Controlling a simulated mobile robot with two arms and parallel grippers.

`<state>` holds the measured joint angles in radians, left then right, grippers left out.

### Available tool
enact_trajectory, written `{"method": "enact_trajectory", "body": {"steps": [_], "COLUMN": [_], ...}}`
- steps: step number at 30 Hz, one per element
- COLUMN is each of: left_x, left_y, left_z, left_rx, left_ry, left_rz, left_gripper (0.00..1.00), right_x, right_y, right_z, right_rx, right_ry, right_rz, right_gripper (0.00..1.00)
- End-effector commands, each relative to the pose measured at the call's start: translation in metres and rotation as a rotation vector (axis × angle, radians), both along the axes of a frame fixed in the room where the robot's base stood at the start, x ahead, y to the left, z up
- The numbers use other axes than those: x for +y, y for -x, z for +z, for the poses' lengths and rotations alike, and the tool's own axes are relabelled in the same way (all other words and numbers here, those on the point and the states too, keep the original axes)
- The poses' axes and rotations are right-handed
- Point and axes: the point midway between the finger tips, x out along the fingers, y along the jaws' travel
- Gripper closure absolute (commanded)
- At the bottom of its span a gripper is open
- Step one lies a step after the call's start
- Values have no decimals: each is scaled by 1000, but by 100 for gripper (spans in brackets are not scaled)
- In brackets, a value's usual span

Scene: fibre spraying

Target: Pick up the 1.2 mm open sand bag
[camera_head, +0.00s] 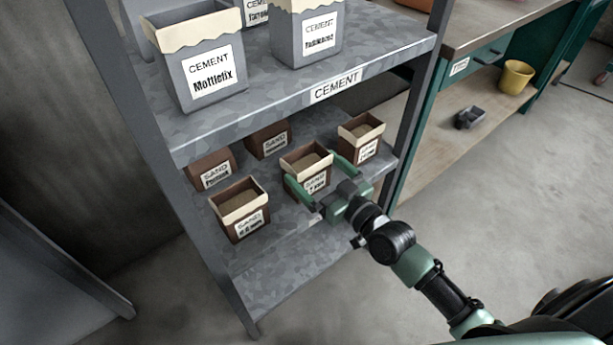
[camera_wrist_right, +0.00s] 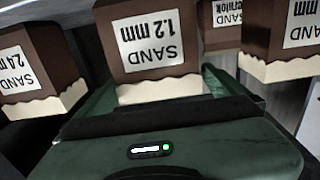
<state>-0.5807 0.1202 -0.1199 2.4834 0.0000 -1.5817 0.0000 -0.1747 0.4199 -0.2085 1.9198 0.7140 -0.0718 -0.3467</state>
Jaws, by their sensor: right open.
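The 1.2 mm open sand bag (camera_head: 307,162) is a brown bag with a cream torn rim and sand showing inside. It stands upright in the middle of the front row on the lower shelf. Its label reads clearly, upside down, in the right wrist view (camera_wrist_right: 150,45). My right gripper (camera_head: 314,171) is open, with one green finger on each side of this bag. In the right wrist view the bag sits between the fingers (camera_wrist_right: 160,82). I cannot tell whether either finger touches it. My left gripper is not in view.
Open sand bags stand left (camera_head: 239,207) and right (camera_head: 361,138) of it, close to the fingers. Two brown sand bags (camera_head: 268,139) (camera_head: 210,170) are behind. The upper shelf (camera_head: 270,95) with grey cement bags (camera_head: 195,60) hangs above. A workbench (camera_head: 500,25) stands right.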

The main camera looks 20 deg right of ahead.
Motion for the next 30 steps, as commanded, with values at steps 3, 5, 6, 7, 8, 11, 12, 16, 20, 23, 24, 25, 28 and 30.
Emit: {"method": "enact_trajectory", "body": {"steps": [3, 5, 6, 7, 8, 11, 12, 16, 20, 23, 24, 25, 28, 30], "left_x": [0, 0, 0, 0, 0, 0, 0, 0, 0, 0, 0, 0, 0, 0], "left_y": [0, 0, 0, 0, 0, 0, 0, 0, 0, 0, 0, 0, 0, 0], "left_z": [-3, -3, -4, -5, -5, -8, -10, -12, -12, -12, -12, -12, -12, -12], "left_rx": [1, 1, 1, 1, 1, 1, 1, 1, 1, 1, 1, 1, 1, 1], "left_ry": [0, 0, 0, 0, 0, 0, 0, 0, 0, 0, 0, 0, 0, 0], "left_rz": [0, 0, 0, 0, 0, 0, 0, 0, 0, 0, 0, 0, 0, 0], "left_gripper": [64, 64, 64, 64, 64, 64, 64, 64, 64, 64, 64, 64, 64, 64], "right_x": [4, 5, 6, 6, 7, 12, 13, 18, 20, 20, 20, 20, 20, 20], "right_y": [-11, -13, -16, -19, -23, -38, -44, -58, -62, -62, -62, -62, -62, -62], "right_z": [0, 0, 0, 1, 2, 5, 6, 6, 5, 5, 5, 5, 5, 5], "right_rx": [-1, 1, 1, -1, -2, -2, -2, 0, 2, 2, 2, 2, 2, 2], "right_ry": [1, 0, 0, -1, -2, -4, -2, 0, 2, 2, 2, 2, 2, 2], "right_rz": [0, 0, 0, 0, 0, -1, 0, 0, 1, 1, 1, 1, 1, 1], "right_gripper": [0, 0, 0, 0, 0, 0, 0, 0, 0, 0, 0, 0, 28, 47]}}
